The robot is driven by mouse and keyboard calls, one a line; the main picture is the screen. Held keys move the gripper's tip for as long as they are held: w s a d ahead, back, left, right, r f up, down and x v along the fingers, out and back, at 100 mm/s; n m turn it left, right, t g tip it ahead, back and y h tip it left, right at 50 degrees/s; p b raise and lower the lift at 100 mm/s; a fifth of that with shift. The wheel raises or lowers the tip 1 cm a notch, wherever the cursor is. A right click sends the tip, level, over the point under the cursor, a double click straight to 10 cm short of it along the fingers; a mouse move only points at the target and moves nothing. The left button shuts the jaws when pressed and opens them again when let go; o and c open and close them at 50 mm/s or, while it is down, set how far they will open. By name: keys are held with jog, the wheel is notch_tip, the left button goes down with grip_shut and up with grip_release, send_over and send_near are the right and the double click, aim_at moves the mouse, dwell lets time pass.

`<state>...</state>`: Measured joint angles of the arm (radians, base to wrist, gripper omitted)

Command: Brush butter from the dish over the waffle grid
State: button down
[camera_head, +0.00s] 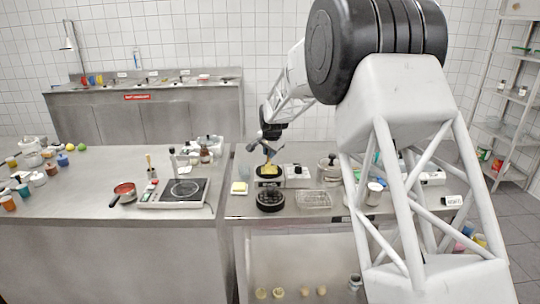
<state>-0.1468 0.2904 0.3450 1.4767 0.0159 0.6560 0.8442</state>
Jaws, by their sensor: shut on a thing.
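My gripper (270,149) is at the right-hand counter, above the open black waffle iron, and is shut on a small tool, likely the brush. The tool is too small to make out clearly. A yellow patch (268,169) shows just under the gripper, over the upper black round plate; I cannot tell whether it is bristles or something on the plate. The lower black round plate (270,201) of the waffle iron shows its dark ridged grid nearer the front edge. The butter dish (239,188), pale with yellow in it, stands left of the waffle iron.
A clear tray (314,200) lies right of the iron, with a white-grey appliance (297,174) behind it. A hot plate (173,192) and a red pan (124,193) stand on the left counter. My arm hides part of the right counter.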

jog(key=shift+w+f, duration=0.15)
jog(key=shift+w, duration=1.85)
jog(key=shift+s, duration=3.9)
notch_tip(320, 180, up, 8)
jog(key=shift+s+r, duration=0.2)
jog(key=shift+s, duration=0.1)
jog(key=shift+a+f, duration=0.1)
jog(key=shift+f, duration=0.1)
notch_tip(320, 180, down, 6)
jog(key=a, duration=0.2)
jog(key=shift+w+a+h, duration=0.2)
jog(key=shift+a+h, duration=0.05)
jog(key=shift+h, duration=0.15)
